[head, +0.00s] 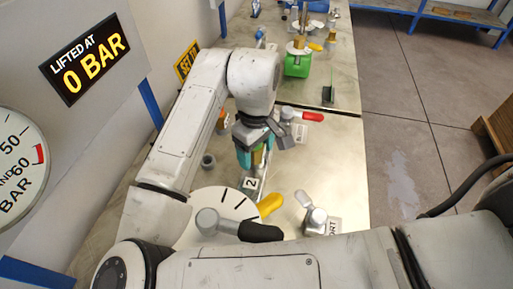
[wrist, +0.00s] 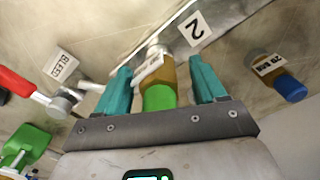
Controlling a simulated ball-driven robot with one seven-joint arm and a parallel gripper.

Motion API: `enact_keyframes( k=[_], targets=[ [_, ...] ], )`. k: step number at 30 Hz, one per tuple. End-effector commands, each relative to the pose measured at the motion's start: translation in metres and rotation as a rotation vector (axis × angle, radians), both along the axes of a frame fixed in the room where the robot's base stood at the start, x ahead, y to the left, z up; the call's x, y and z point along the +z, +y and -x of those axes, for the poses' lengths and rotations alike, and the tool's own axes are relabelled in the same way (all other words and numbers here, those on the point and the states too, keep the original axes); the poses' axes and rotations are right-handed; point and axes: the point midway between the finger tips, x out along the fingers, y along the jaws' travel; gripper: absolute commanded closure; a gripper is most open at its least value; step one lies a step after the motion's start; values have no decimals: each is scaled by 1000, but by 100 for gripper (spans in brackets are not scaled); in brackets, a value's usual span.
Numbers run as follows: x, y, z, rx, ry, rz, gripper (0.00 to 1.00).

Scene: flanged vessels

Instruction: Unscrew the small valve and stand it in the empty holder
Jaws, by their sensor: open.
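My gripper (head: 254,163) points down over the bench, its teal fingers open. In the wrist view, my gripper (wrist: 163,75) has a small valve (wrist: 158,72) with a brass body, green end and white tag between its fingers, with gaps on both sides. In the head view this valve is mostly hidden by my fingers. A small grey cup (head: 208,160) stands on the bench left of my gripper; it may be the empty holder, but I cannot tell for sure.
A red-handled valve (head: 308,117) with a bleed tag stands beyond my gripper. Yellow (head: 270,205) and black (head: 260,232) levers lie nearer. A second brass piece with a blue end (wrist: 290,88) is at right in the wrist view. A green block (head: 298,66) stands farther back.

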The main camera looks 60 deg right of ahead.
Motion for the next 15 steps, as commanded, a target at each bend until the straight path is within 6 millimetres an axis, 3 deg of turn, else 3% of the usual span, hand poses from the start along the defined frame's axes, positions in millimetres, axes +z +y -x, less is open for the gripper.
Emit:
enact_keyframes(
  k=[8, 15],
  targets=[
    [4, 0, 0, 0, 0, 0, 30],
    [26, 0, 0, 1, 0, 1, 30]
  ],
)
